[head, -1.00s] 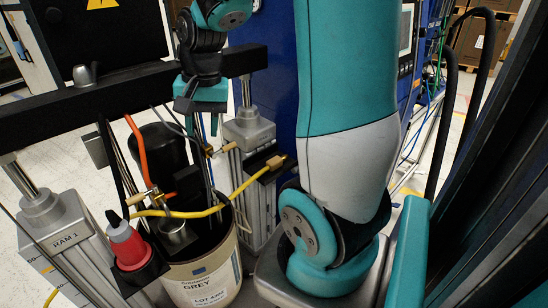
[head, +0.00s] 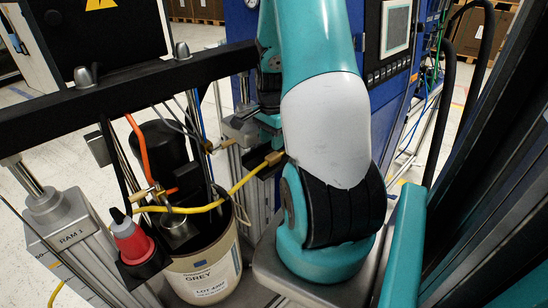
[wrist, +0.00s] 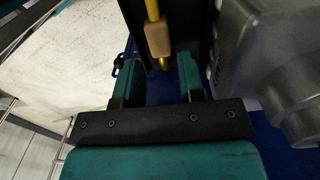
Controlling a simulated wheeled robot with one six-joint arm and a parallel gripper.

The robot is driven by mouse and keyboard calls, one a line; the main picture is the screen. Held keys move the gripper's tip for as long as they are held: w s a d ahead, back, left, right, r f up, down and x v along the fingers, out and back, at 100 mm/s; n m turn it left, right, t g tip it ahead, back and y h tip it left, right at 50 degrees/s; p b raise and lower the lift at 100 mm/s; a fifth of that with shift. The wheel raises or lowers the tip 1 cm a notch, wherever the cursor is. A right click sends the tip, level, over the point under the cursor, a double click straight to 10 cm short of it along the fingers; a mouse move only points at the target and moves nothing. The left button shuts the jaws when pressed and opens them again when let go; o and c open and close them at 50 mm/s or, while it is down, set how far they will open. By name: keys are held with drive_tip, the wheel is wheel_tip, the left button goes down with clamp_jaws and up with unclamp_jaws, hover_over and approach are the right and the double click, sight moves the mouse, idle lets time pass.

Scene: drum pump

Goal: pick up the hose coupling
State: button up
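The hose coupling (head: 275,158) is a small brass piece on the end of the yellow hose (head: 240,183). In the head view it lies at a dark holder (head: 268,170), right of the drum. In the wrist view the coupling (wrist: 158,38) shows at top centre, narrow tip towards me, against a dark surface. My gripper (wrist: 160,68) is open and empty. Its two teal fingers point at the coupling, one to each side of its line, with the coupling's body just beyond the fingertips. In the head view my arm hides most of the gripper.
A grey metal block (wrist: 265,60) is close on the right in the wrist view. A blue cabinet (head: 375,110) stands behind my arm.

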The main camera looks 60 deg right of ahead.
sight(273, 155)
drive_tip(key=shift+s+f+p, duration=0.1)
drive_tip(key=shift+f+p, duration=0.45)
drive_tip(key=shift+f, duration=2.4)
drive_tip(key=c, duration=0.7)
drive_tip(key=shift+o, duration=0.2)
drive_tip(key=shift+r, duration=0.15)
